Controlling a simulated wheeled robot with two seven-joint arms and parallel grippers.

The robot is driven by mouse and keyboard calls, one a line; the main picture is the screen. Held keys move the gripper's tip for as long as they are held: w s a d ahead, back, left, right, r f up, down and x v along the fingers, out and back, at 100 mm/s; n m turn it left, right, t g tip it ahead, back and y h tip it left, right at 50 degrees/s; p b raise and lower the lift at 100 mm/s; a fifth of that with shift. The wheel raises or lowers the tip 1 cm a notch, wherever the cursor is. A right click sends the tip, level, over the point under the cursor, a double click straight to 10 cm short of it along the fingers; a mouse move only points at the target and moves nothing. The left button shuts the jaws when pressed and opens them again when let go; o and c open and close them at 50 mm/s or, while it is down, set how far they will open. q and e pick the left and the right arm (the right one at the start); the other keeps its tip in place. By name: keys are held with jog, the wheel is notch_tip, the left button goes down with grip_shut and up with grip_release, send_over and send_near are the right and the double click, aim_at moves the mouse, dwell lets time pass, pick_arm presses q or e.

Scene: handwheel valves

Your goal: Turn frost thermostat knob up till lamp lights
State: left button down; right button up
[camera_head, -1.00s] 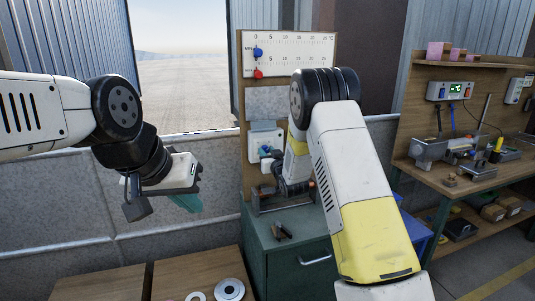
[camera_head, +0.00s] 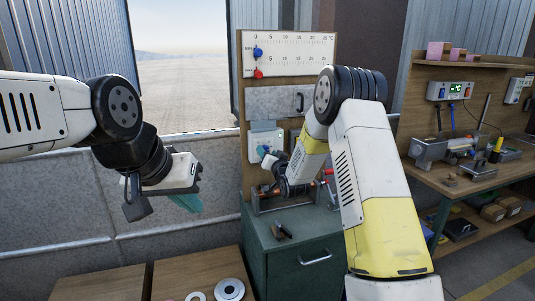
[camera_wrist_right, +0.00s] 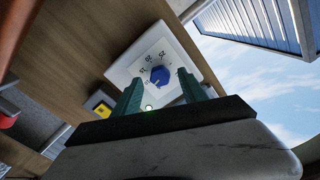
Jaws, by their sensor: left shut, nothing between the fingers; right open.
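The frost thermostat is a white box (camera_head: 256,137) on the wooden board, with a blue knob (camera_head: 263,151). In the right wrist view the blue knob (camera_wrist_right: 160,76) sits in a numbered dial on the white plate (camera_wrist_right: 187,46). A small round pale-green lamp (camera_wrist_right: 149,107) shows below it; I cannot tell surely whether it is lit. My right gripper (camera_wrist_right: 160,85) is open, its green fingers pointing at the plate on either side of the knob's line; contact is not visible. My left gripper (camera_head: 190,204) is shut and empty, away to the left.
A temperature scale (camera_head: 290,53) with blue and red markers hangs above. A green cabinet (camera_head: 300,265) stands underneath with small tools on top. A workbench (camera_head: 470,180) is at right, a low wooden table (camera_head: 180,275) in front.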

jog(key=shift+v, duration=2.6)
jog(key=shift+s, duration=0.1)
jog(key=s+d+r+g+h, duration=0.1)
jog(key=s+d+r+g, duration=0.15)
jog(key=s, duration=0.35)
jog(key=s+d+r+n+g+h, duration=0.1)
jog(key=s+d+r, duration=0.3)
jog(key=s, duration=0.2)
jog(key=s+d+r+g+h, duration=0.1)
jog(key=s+d+r+g, duration=0.15)
jog(key=s, duration=0.45)
jog(key=s+d+g, duration=0.1)
jog(key=s+g, duration=0.1)
jog(key=s, duration=0.9)
jog(key=s+d+r+n+g, duration=0.1)
jog(key=s+d+g, duration=0.1)
jog(key=s, duration=0.9)
jog(key=shift+r+g, duration=0.15)
jog(key=shift+g, duration=0.35)
jog(key=shift+d, duration=0.15)
jog(key=shift+c, duration=0.4)
